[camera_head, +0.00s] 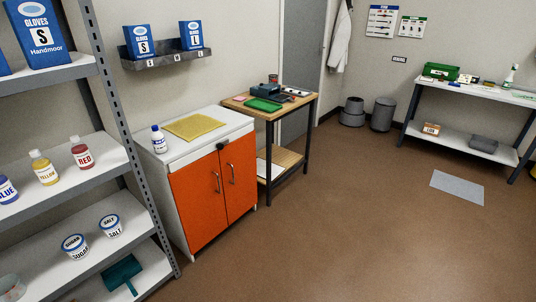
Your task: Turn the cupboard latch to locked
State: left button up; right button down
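The cupboard (207,190) has two orange doors and a white top, and stands against the wall left of centre. Both doors look shut, each with a metal handle. A small dark latch (220,146) sits at the top edge where the doors meet. It is too small to tell which way it is turned. Neither of my grippers shows in the head view.
A grey shelf rack (128,113) with bottles and tubs fills the left side, close beside the cupboard. A wooden-topped bench (293,108) stands right of the cupboard. A floor mat (457,187) lies at right. The brown floor before the cupboard is clear.

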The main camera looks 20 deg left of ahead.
aim_at(220, 146)
jog(key=z, duration=0.35)
jog(key=i, duration=0.8)
jog(key=z, duration=0.4)
jog(key=i, duration=1.65)
jog(key=u, duration=0.9)
jog(key=i, duration=0.9)
jog(key=u, duration=1)
